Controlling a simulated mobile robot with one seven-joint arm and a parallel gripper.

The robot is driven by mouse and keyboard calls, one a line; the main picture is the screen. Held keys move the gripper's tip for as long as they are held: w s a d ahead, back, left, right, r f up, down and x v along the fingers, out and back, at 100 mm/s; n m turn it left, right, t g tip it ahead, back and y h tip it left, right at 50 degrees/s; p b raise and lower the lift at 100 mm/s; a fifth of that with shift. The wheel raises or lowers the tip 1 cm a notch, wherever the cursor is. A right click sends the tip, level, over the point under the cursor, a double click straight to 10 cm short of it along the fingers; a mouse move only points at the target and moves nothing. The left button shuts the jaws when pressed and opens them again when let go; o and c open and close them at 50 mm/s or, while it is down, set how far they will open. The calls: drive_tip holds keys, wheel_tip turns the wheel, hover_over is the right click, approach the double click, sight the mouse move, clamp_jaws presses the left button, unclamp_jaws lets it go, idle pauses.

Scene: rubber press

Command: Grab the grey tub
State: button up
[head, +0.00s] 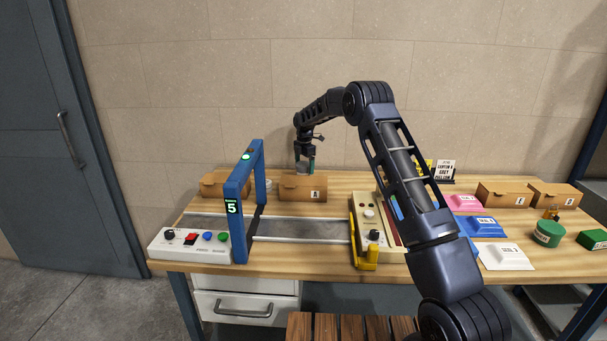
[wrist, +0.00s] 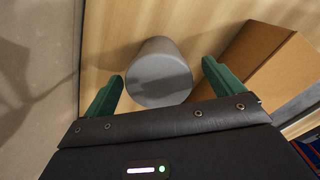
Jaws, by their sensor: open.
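The grey tub (wrist: 160,80) stands on the wooden table in the wrist view, between the tips of my gripper's two green fingers. My gripper (wrist: 163,78) is open, with one finger on each side of the tub and gaps showing at both sides. In the head view my gripper (head: 305,166) points down behind a cardboard box, and the grey tub (head: 301,169) shows only in part there. The tub's lower part is hidden by the box.
A cardboard box (head: 302,189) stands just in front of the tub; it also shows right of my gripper in the wrist view (wrist: 262,62). Another box (head: 222,183) is at the left. A blue arch (head: 238,205) spans the grey belt (head: 300,229). The wall is close behind.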

sight(303, 172)
drive_tip(key=f, duration=0.4)
drive_tip(key=shift+a, duration=0.2)
drive_tip(key=c, duration=1.3)
